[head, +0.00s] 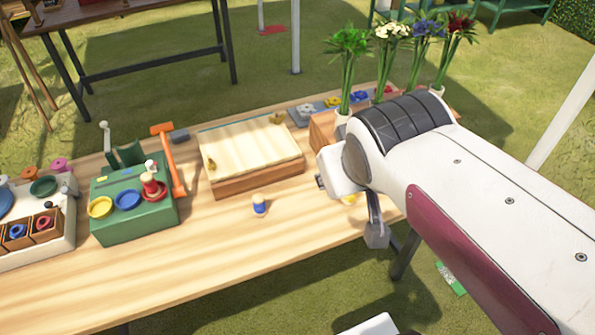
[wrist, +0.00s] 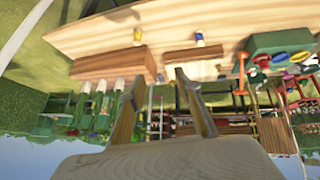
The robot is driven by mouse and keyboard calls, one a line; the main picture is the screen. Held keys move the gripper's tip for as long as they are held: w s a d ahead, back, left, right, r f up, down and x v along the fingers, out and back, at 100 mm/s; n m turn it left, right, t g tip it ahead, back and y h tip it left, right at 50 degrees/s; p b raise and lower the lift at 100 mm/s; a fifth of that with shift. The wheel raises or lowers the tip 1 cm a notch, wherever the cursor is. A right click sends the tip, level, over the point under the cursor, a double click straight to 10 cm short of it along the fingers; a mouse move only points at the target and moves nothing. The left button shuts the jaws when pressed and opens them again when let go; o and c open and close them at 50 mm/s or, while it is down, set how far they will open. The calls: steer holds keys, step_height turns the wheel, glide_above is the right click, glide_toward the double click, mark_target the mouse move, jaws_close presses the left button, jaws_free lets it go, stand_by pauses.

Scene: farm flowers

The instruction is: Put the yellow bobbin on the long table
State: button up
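A small yellow bobbin (wrist: 137,36) stands on the long wooden table (head: 240,265). In the head view the yellow bobbin (head: 348,199) is partly hidden by my gripper, near the table's front right. A similar bobbin with a blue band (head: 259,206) stands to its left. It also shows in the wrist view (wrist: 199,39), which is upside down. My gripper (wrist: 159,76) is open, with its two fingers apart and nothing between them. In the head view it hangs by the table's right front edge.
A wooden box with a pale top (head: 250,150) sits behind the bobbins. A green stand with colored rings (head: 130,215) and a tray of bobbins (head: 35,240) are on the left. Flowers (head: 347,75) stand at the right back. The front middle of the tabletop is clear.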

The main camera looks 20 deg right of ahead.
steer(key=s+a+f+g+y, duration=0.1)
steer(key=s+a+f+y, duration=0.1)
steer(key=s+a, duration=0.4)
steer(key=shift+s+a+f, duration=0.15)
steer(key=shift+s+a, duration=0.05)
steer(key=shift+s, duration=0.25)
